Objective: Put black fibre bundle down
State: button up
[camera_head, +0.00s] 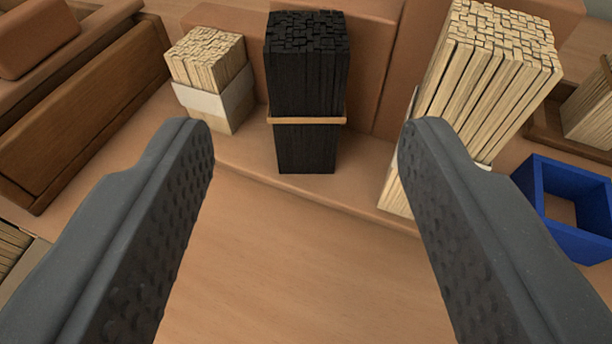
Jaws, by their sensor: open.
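The black fibre bundle (308,85) stands upright at the top middle of the head camera view. A tan band (307,121) goes around it below its middle. Its base rests on a light brown ledge, against a brown backing. My gripper (307,140) is open, with one dark textured finger on each side of the picture. The bundle shows between and beyond the fingertips, and neither finger appears to touch it.
A short pale bundle (212,75) with a white band stands to the left. A taller pale bundle (480,85) stands close by on the right, partly behind my right finger. A blue open box (565,205) is at the right. Bare wooden surface (300,280) lies in front.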

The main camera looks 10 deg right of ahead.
jog(key=shift+v, duration=0.95)
jog(key=w+a+r+n+t+y, duration=0.1)
jog(key=a+r+n+y, duration=0.2)
jog(key=r, duration=2.1)
jog(key=s+d+r, duration=0.3)
jog(key=s+r, duration=0.4)
jog(key=r, duration=0.4)
jog(key=s+d+r, duration=0.2)
jog(key=s+r, duration=0.6)
jog(key=r, duration=0.3)
jog(key=shift+s+d+r+y, duration=0.2)
jog(key=shift+d+r+y, duration=0.1)
jog(key=shift+d+r, duration=0.05)
